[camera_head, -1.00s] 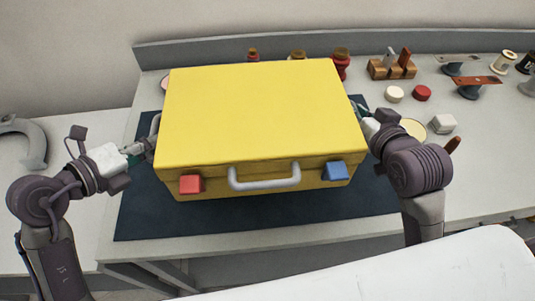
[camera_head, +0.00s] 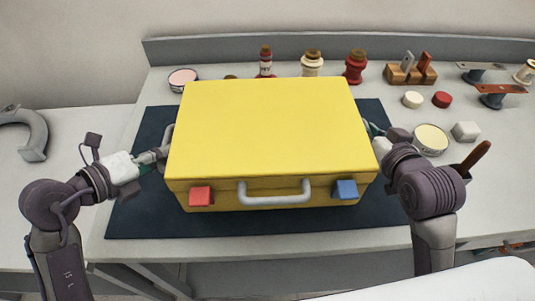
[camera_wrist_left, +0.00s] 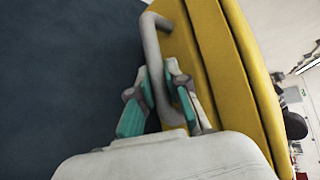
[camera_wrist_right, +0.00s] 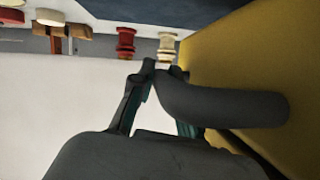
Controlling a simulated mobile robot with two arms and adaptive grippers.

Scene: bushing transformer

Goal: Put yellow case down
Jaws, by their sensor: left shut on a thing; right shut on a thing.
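The yellow case (camera_head: 270,128) is closed and level over the dark blue mat (camera_head: 130,205). It has a grey front handle (camera_head: 274,192), a red latch (camera_head: 200,195) and a blue latch (camera_head: 346,189). My left gripper (camera_head: 158,158) is shut on the grey side handle at the case's left; the handle (camera_wrist_left: 157,60) passes between its fingers (camera_wrist_left: 160,95) in the left wrist view. My right gripper (camera_wrist_right: 160,95) is shut on the dark-looking handle (camera_wrist_right: 230,104) at the right side. I cannot tell whether the case's underside touches the mat.
Behind the case stand red and cream bushings (camera_head: 312,63) and a round tin (camera_head: 183,80). To the right are a wooden block (camera_head: 410,74), another tin (camera_head: 431,140), a white block (camera_head: 466,131) and a brown-handled tool (camera_head: 474,158). Mat shows in front of the case.

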